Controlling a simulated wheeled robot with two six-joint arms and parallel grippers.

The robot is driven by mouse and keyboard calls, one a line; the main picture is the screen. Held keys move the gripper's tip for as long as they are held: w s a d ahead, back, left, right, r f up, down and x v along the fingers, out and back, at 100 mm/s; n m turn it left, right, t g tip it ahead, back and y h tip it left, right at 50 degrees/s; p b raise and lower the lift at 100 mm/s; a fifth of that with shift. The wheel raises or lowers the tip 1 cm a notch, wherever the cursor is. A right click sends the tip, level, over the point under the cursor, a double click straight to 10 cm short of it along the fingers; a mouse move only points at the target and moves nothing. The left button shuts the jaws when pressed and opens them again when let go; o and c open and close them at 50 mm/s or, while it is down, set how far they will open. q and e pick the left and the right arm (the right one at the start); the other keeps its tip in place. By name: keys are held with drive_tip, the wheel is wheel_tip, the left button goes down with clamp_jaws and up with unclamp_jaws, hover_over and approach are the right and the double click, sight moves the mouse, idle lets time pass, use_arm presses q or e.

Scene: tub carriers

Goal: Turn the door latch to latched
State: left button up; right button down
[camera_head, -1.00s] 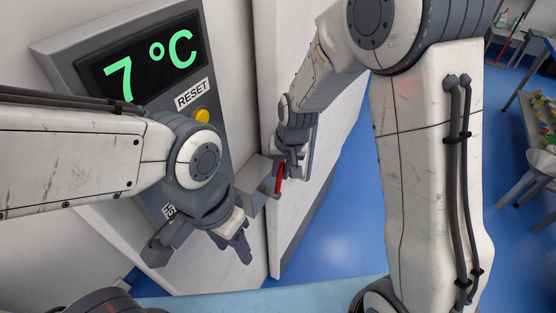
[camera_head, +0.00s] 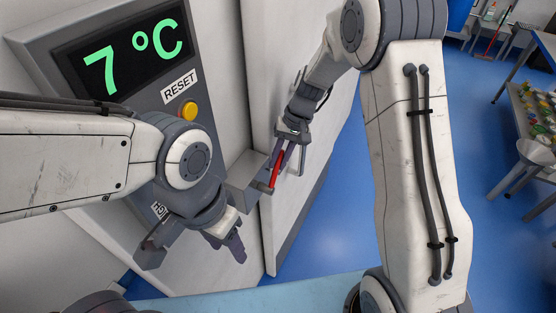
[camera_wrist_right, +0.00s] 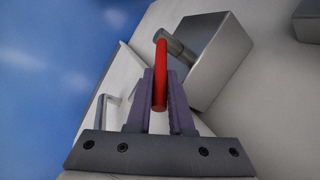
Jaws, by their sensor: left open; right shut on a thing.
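The door latch has a red handle (camera_head: 277,168) on a short grey shaft that comes out of a grey metal box (camera_head: 244,178). In the head view the handle stands steeply, its upper end tilted a little to the right. My right gripper (camera_head: 287,152) is shut on the upper part of the handle. In the right wrist view the red handle (camera_wrist_right: 160,85) lies between the two dark fingers of the gripper (camera_wrist_right: 160,95), and the shaft meets its far end. My left gripper (camera_head: 230,245) is open and empty, below the panel and left of the door edge.
A grey panel with a 7 °C display (camera_head: 120,58) and a yellow reset button (camera_head: 188,111) is on the left. A metal door handle (camera_head: 301,160) is right of the latch; it also shows in the wrist view (camera_wrist_right: 101,112). Blue floor (camera_head: 335,225) lies open beyond the white door.

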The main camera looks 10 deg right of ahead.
drive_tip(key=shift+w, duration=0.15)
drive_tip(key=c, duration=0.8)
unclamp_jaws()
drive_tip(key=b+v, duration=0.3)
drive_tip(key=v, duration=0.7)
drive_tip(key=shift+d+r, duration=0.1)
drive_tip(key=shift+r, duration=0.2)
